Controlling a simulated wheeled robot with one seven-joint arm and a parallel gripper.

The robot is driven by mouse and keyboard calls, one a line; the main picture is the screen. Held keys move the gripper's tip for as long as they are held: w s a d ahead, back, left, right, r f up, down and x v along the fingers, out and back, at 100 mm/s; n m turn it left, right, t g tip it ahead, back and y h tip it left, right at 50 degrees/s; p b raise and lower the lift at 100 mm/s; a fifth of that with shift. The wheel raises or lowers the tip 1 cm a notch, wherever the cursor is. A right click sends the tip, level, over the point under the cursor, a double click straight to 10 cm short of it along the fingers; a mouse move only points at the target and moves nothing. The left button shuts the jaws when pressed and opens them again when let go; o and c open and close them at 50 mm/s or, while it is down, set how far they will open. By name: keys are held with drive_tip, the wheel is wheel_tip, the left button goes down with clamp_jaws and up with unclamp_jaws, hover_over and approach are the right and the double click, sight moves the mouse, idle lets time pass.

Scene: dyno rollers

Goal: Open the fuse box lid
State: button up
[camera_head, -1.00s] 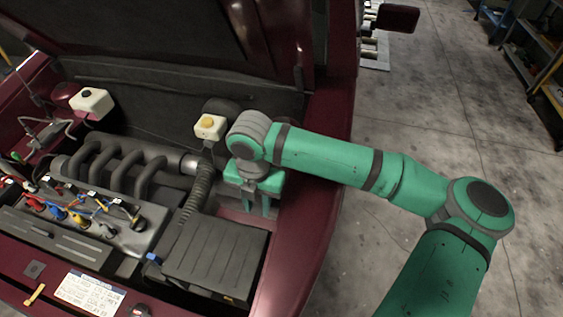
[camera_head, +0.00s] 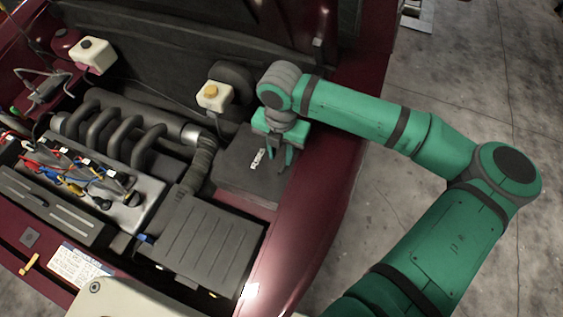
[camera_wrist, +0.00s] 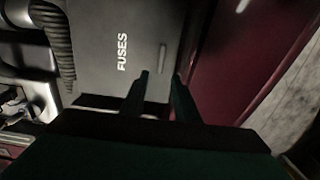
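The fuse box (camera_head: 232,172) is a dark grey box at the right side of the engine bay, beside the red fender. Its lid (camera_wrist: 95,45) looks shut and carries white "FUSES" lettering in the wrist view. A thin light-grey bar, which looks like a handle (camera_wrist: 163,58), stands on the lid right of the lettering. My gripper (camera_head: 279,163) is over the right part of the box, pointing down. In the wrist view my gripper (camera_wrist: 161,75) is open, its fingertips apart and in line with the handle. I cannot tell whether they touch anything.
A ridged black box (camera_head: 205,245) lies in front of the fuse box. A corrugated hose (camera_head: 200,162) runs on its left. A white reservoir with a yellow cap (camera_head: 214,96) stands behind. The red fender (camera_head: 320,215) borders the right; the raised hood is behind.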

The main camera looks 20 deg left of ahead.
sight(281, 169)
wheel_tip(281, 169, down, 7)
drive_tip(key=shift+f, duration=0.1)
idle(0.3)
clamp_jaws()
